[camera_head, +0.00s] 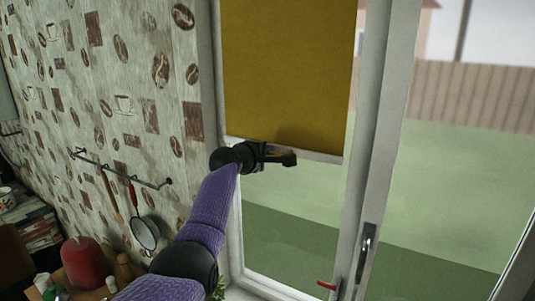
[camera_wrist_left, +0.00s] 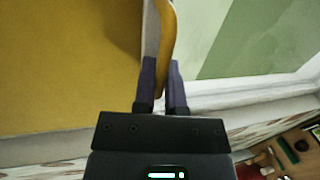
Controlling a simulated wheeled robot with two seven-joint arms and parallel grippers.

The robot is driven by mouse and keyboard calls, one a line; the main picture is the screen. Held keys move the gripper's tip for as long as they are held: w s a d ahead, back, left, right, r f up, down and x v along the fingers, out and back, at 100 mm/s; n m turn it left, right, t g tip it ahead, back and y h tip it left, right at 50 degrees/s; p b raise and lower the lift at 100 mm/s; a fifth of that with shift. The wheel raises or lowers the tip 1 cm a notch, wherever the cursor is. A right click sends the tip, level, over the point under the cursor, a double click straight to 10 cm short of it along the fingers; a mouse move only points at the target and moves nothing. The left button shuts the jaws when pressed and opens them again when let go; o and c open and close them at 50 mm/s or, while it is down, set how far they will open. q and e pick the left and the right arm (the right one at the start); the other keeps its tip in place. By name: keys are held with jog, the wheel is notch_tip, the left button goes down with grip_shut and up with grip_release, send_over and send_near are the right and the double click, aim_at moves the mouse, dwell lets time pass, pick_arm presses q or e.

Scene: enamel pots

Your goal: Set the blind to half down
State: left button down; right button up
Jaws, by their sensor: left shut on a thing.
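The mustard-yellow roller blind (camera_head: 287,70) hangs over the left window pane, with its top out of view. Its pale bottom bar (camera_head: 322,157) is roughly level with my left gripper (camera_head: 283,157), and bare glass shows below it. In the left wrist view the blind (camera_wrist_left: 65,65) fills the left side. There my left gripper (camera_wrist_left: 163,85) is shut on a yellow pull tab (camera_wrist_left: 166,35) at the blind's lower edge. My right gripper is in neither view.
A window handle (camera_head: 367,243) is on the frame to the right, and a red handle (camera_head: 326,285) is low down. On the left wall a rail (camera_head: 120,172) holds hanging utensils, including a strainer (camera_head: 145,233). A red jar (camera_head: 83,262) stands below.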

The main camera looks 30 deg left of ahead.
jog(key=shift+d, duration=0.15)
pick_arm(q)
jog(key=c, duration=0.7)
grip_release()
jog(key=shift+c, duration=0.2)
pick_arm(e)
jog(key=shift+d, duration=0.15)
pick_arm(q)
jog(key=shift+s, duration=0.1)
jog(key=b+v, duration=0.2)
jog(key=v, duration=0.7)
jog(key=shift+s+b, duration=0.35)
jog(key=shift+b, duration=0.05)
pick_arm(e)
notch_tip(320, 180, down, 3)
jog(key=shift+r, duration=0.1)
pick_arm(q)
jog(key=shift+r, duration=0.1)
